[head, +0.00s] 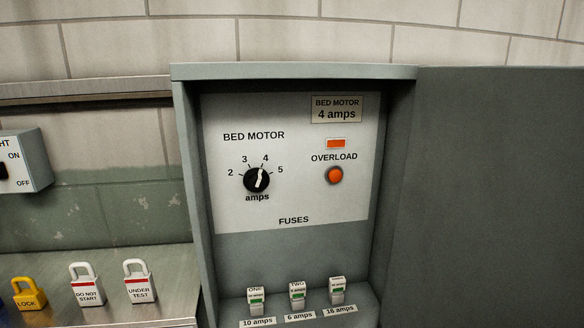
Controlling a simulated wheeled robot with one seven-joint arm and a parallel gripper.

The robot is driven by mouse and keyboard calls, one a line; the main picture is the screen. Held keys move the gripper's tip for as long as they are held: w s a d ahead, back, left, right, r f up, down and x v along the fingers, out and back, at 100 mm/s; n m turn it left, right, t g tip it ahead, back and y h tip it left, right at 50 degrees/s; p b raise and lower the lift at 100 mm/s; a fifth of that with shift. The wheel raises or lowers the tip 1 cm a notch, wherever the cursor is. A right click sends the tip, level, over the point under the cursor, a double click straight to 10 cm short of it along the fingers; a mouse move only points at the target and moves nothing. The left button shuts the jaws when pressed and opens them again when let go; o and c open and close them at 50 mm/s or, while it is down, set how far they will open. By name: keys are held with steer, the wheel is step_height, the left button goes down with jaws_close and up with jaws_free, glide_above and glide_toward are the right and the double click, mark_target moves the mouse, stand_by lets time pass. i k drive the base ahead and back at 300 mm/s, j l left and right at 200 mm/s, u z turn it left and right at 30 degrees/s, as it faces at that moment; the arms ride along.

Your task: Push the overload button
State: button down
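The overload button (335,176) is a round orange-red knob on the pale panel (230,207) inside an open grey cabinet. It sits below the word OVERLOAD, with a small orange rectangular lamp (336,144) above the word. Nothing covers the button. My gripper is not in view.
A black dial (257,180) labelled BED MOTOR amps points near 4. Several fuses, one being (297,294), stand at the cabinet bottom. The cabinet door (490,200) is open at right. A yellow padlock (30,296) and two white padlocks sit on the left bench (60,265).

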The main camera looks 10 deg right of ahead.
mark_target(335, 175)
steer(key=i+j, duration=0.2)
steer(key=j, duration=0.2)
steer(key=i+j, duration=0.2)
steer(key=j, duration=0.15)
steer(key=i+j, duration=0.2)
steer(key=j, duration=0.2)
steer(key=i+j, duration=0.15)
steer(key=j, duration=0.2)
steer(key=i+j+z, duration=0.1)
steer(key=j, duration=0.3)
steer(key=i+j, duration=0.3)
steer(key=j, duration=0.1)
